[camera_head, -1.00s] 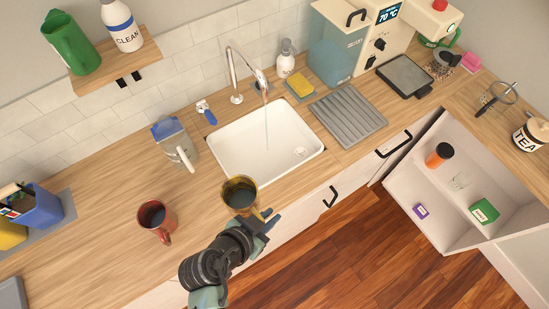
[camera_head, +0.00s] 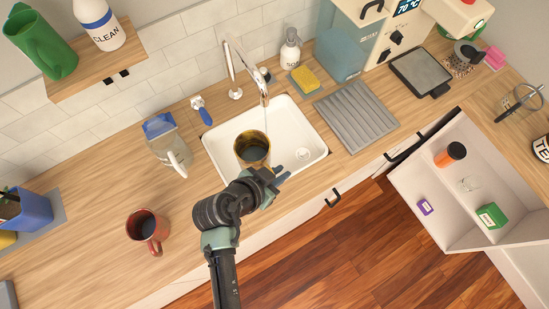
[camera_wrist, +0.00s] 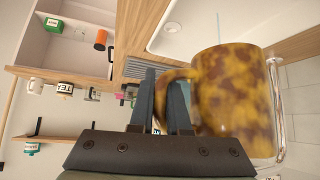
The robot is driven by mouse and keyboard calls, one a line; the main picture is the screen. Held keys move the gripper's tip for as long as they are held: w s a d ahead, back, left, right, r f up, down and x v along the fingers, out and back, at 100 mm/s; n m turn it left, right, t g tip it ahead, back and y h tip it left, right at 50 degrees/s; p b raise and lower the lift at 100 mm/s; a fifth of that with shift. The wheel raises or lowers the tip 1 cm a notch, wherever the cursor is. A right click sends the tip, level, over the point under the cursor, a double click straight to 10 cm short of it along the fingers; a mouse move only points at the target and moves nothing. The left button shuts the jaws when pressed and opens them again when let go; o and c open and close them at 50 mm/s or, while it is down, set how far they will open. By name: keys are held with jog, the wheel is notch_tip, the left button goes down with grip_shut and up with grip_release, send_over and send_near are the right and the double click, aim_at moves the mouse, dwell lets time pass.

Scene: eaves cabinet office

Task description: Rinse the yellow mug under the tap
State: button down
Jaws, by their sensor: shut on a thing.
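The yellow mug (camera_head: 252,149), mottled yellow and brown, is held over the front left part of the white sink (camera_head: 318,150). My gripper (camera_head: 276,176) is shut on the mug's handle. In the wrist view the mug (camera_wrist: 235,100) fills the right middle, with the fingers of my gripper (camera_wrist: 172,105) around its handle. The chrome tap (camera_head: 262,78) stands behind the sink. A thin stream of water falls from its spout, behind the mug in the head view; I cannot tell whether it touches the mug.
A red mug (camera_head: 146,230) stands on the counter at left, and a filter jug (camera_head: 168,148) stands left of the sink. A drying rack (camera_head: 356,117) lies right of it. An open drawer (camera_head: 440,218) with several items juts out at right.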

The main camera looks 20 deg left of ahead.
jog(key=w+f+b, duration=0.1)
jog(key=w+b, duration=0.3)
jog(key=w, duration=0.5)
jog(key=shift+w+d+f, duration=0.25)
jog(key=shift+d+f, duration=0.1)
jog(key=shift+f, duration=0.05)
jog(key=shift+d, duration=0.15)
dwell(0.4)
jog(key=shift+d, duration=0.45)
jog(key=shift+a, duration=0.15)
jog(key=shift+a, duration=0.5)
jog(key=shift+d, duration=0.2)
jog(key=shift+d, duration=0.45)
jog(key=shift+s, duration=0.1)
